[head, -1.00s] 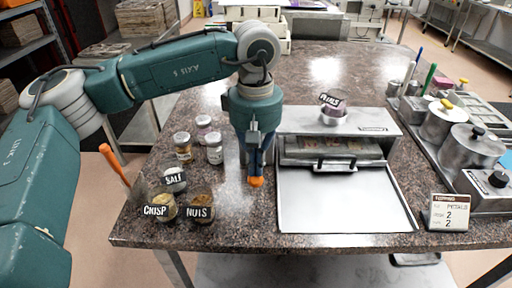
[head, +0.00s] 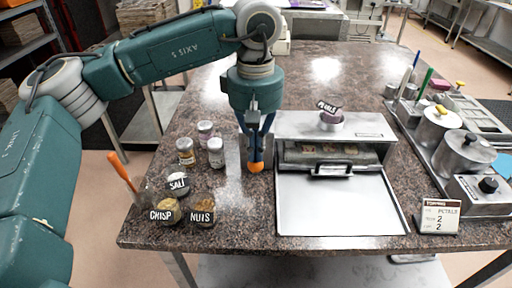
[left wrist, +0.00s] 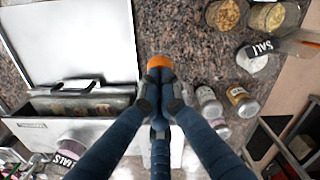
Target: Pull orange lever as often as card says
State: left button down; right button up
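The orange lever's round knob (head: 256,167) is at the left side of the steel machine (head: 384,127); it also shows in the left wrist view (left wrist: 159,62). My left gripper (head: 256,158) points down with its fingers closed together on the knob, hiding most of the lever. A jar labelled PETALS (head: 331,120) sits on top of the machine. My right gripper is not in view.
Cups labelled SALT (head: 178,185), CRISP (head: 165,211) and NUTS (head: 202,211) stand left of the lever, with several small jars behind them. The machine's flat steel tray (head: 340,208) is empty. Metal pots (head: 466,153) stand at the right.

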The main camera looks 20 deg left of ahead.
pick_arm(q)
jog(key=shift+r+p, duration=1.85)
jog(key=shift+r, duration=1.3)
